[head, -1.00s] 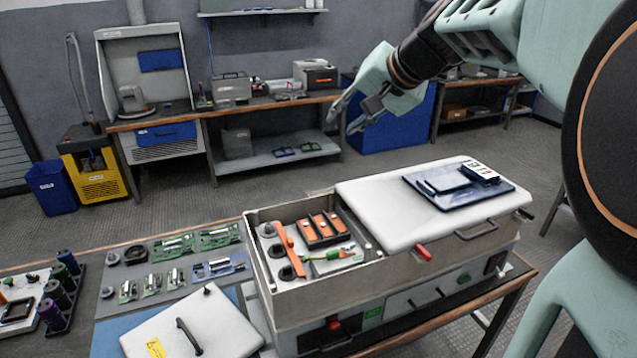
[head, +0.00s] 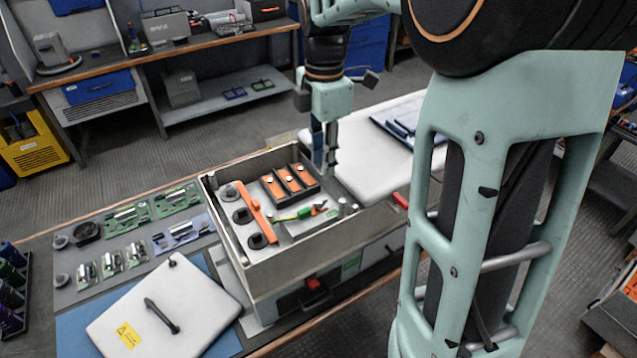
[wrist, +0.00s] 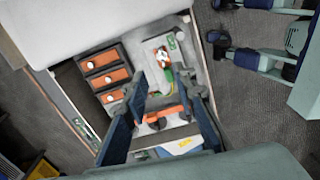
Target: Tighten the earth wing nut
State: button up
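An open metal cabinet (head: 270,262) holds a green-and-yellow earth lead (head: 293,215). An orange-red piece at the lead's right end (head: 320,207) looks like the wing nut; its shape is too small to make out. In the wrist view the green lead end (wrist: 168,76) shows between and beyond my fingers, beside a pale plate. My gripper (head: 326,168) points down above the cabinet's back right part, near the white lid edge. In the wrist view its two blue fingers (wrist: 165,95) are apart with nothing held. Whether the nut is seated cannot be seen.
Three orange-topped blocks (head: 290,181) in a dark frame and a long orange bar (head: 257,212) stand inside the cabinet. Its walls rise around them. A blue tray (head: 403,118) lies on the white cover. A loose panel (head: 165,310) and several circuit boards lie left.

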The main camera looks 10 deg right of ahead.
aim_at(322, 202)
notch_tip(322, 202, down, 11)
jog(key=shift+r, duration=0.1)
dwell(0.3)
grip_shut()
